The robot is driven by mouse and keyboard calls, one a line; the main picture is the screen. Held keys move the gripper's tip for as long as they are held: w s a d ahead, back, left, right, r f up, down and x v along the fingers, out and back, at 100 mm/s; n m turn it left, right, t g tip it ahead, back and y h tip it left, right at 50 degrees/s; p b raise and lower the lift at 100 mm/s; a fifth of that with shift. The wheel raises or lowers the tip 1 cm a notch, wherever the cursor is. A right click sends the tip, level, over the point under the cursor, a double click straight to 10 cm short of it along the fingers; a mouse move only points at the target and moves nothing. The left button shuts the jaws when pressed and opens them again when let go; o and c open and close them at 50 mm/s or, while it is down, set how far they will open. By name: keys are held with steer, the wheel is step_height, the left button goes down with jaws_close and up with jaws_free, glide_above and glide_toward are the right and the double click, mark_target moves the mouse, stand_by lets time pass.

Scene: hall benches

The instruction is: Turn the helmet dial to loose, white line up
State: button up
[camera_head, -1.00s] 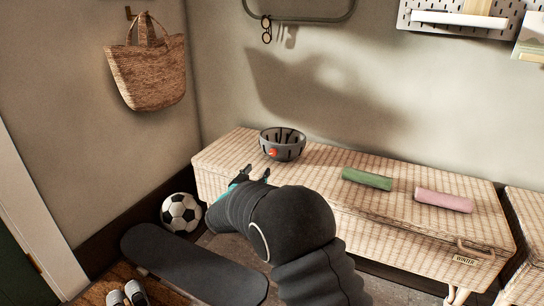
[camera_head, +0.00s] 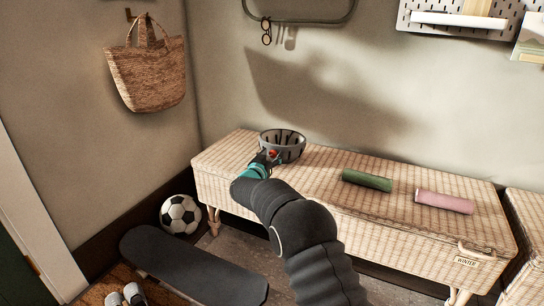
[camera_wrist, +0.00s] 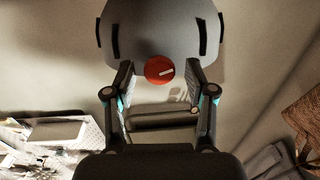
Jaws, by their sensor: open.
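The grey helmet (camera_head: 291,146) with dark slots rests like a bowl on the wicker bench. Its round red dial (camera_wrist: 154,66) faces my gripper and also shows partly in the head view (camera_head: 273,154). The dial's white line (camera_wrist: 167,72) lies nearly level in the wrist view, rising slightly to the right. My gripper (camera_wrist: 158,84) is open, with one finger on each side of the dial and gaps between. In the head view my gripper (camera_head: 264,161) is close in front of the helmet. Contact with the dial cannot be told.
The wicker bench (camera_head: 330,205) also bears a green roll (camera_head: 366,180) and a pink roll (camera_head: 445,202), right of the helmet. A football (camera_head: 180,214) and a skateboard (camera_head: 190,265) are on the floor. A woven bag (camera_head: 147,75) hangs on the wall; it appears inverted in the wrist view.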

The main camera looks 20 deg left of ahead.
steer(key=shift+w, duration=0.25)
jaws_close()
